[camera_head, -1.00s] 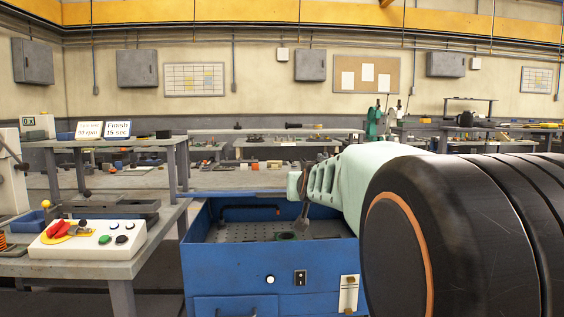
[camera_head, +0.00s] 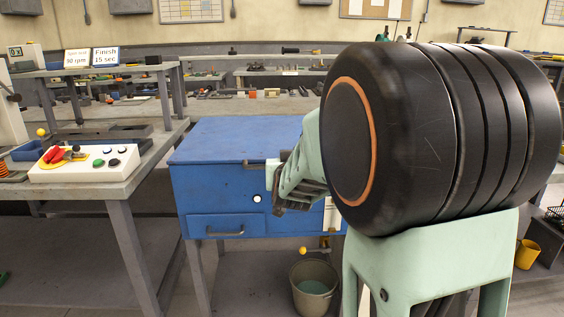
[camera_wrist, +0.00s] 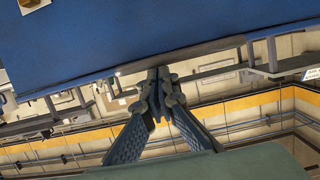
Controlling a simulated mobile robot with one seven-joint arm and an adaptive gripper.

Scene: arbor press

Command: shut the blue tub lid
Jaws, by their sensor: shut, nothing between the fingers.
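The blue tub (camera_head: 215,188) stands in the middle of the head view. Its blue lid (camera_head: 235,138) lies flat across the top, with its front edge along the tub's front rim. I see no gap there, but my arm hides the right end. My gripper (camera_head: 279,203) is low in front of the tub's right half, mostly hidden behind my wrist. In the wrist view, my gripper (camera_wrist: 158,78) is shut and empty, with its tips close to the edge of a blue surface (camera_wrist: 120,35). I cannot tell whether they touch it.
A bench with a white control box (camera_head: 85,163) stands left of the tub. A grey bucket (camera_head: 314,287) is beneath the tub, near a yellow-knobbed valve (camera_head: 304,250). A yellow cup (camera_head: 527,254) is at the right. Benches with small parts stand behind.

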